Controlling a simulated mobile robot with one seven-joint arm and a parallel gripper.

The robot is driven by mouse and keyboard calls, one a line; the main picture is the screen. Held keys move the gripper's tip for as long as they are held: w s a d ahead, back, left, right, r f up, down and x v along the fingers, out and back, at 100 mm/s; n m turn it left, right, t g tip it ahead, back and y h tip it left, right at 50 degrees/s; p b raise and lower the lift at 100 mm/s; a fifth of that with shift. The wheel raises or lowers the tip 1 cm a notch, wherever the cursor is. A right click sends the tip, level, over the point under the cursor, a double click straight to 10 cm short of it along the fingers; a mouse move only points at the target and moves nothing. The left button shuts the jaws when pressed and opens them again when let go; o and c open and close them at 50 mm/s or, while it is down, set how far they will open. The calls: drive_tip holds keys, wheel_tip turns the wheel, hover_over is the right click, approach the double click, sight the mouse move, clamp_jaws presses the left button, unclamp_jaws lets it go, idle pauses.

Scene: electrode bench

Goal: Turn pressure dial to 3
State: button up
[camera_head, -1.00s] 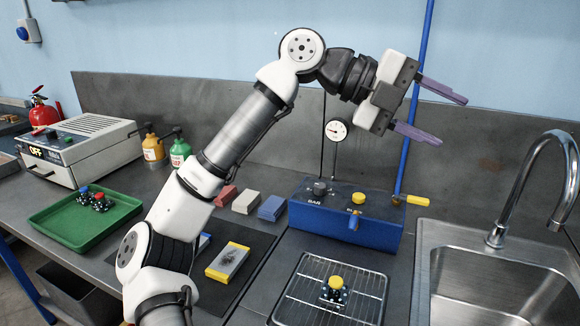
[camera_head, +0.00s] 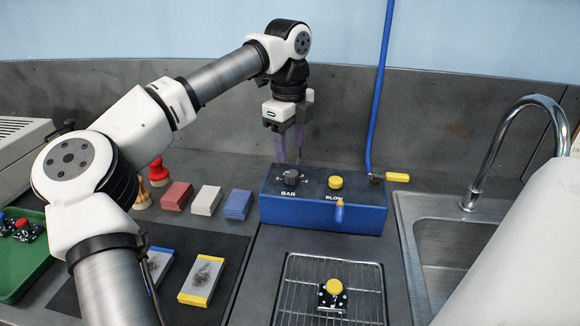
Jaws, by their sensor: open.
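The pressure dial is a dark knob (camera_head: 291,177) marked BAR on top of the blue box (camera_head: 322,214). The knob's pointer setting is too small to read. My gripper (camera_head: 290,156) points down, with its purple fingers apart and nothing between them. In the picture its fingertips show just above the knob, apart from it as far as I can see. The round pressure gauge is not visible now; my gripper and wrist cover its place.
A wire rack (camera_head: 363,301) stands in front. The sink (camera_head: 447,236) is at the right.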

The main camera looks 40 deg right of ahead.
sight(291, 173)
wheel_tip(291, 173, down, 7)
drive_tip(key=shift+d+f+p, duration=0.1)
drive_tip(key=shift+d+p, duration=0.05)
drive_tip(key=shift+p, duration=0.4)
drive_tip(key=c, duration=1)
